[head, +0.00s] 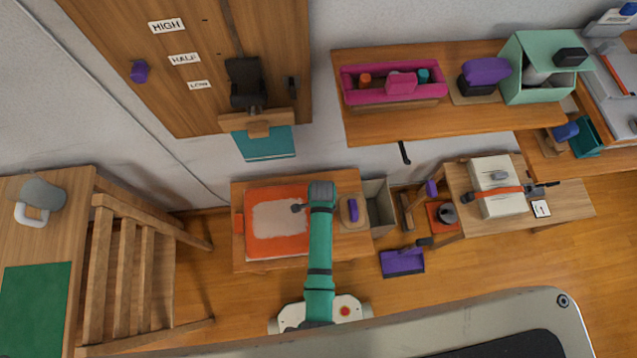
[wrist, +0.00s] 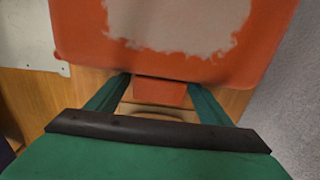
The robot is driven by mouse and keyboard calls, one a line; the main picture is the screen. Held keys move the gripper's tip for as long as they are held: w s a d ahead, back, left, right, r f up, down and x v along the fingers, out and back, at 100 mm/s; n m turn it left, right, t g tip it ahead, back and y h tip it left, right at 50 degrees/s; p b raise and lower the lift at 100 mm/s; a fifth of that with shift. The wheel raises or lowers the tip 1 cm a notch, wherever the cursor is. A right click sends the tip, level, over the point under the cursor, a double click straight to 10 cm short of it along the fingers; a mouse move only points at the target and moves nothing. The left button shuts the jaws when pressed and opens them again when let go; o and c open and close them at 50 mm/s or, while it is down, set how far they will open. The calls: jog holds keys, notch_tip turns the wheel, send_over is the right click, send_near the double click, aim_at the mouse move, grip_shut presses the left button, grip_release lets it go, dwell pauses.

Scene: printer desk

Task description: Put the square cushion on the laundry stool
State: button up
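The square cushion (head: 251,247) is orange with a ragged pale patch on top. It lies on the low wooden stand (head: 240,264) in the head view, probably the laundry stool. An orange tab (head: 238,222) sticks out on its left. In the wrist view the cushion (wrist: 85,35) fills the top, and an orange tab (wrist: 160,93) on its near edge shows between my green fingers. My gripper (head: 299,208) is at the cushion's right edge. The fingers (wrist: 160,84) stand apart on either side of the tab, with no clear grip on it.
A wooden block with a purple handle (head: 353,210) sits right of my arm. A grey bin (head: 380,208) stands beside the stand. A slatted wooden chair (head: 122,270) is at left. A purple tray (head: 402,263) lies on the floor at right. A shelf (head: 430,120) hangs above.

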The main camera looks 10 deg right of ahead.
notch_tip(320, 180, up, 12)
jog(key=shift+f, duration=0.15)
jog(key=s+a+n+t, duration=0.1)
jog(key=s+a+f+n+t, duration=0.2)
jog(key=shift+s+n, duration=0.4)
jog(key=s+a+r+n+t, duration=0.1)
jog(key=s+r+n+t, duration=0.3)
jog(key=r, duration=0.5)
jog(key=s+a+r+n+t, duration=0.1)
jog(key=s+r+n+t, duration=0.3)
jog(key=r, duration=0.5)
jog(key=s+a+r+n+t, duration=0.1)
jog(key=s+r+n+t, duration=0.3)
jog(key=r, duration=0.5)
jog(key=s+n, duration=0.2)
jog(key=shift+s+a+r+n, duration=0.2)
jog(key=shift+s+r+n, duration=0.15)
jog(key=shift+r+n, duration=0.05)
jog(key=shift+s, duration=0.1)
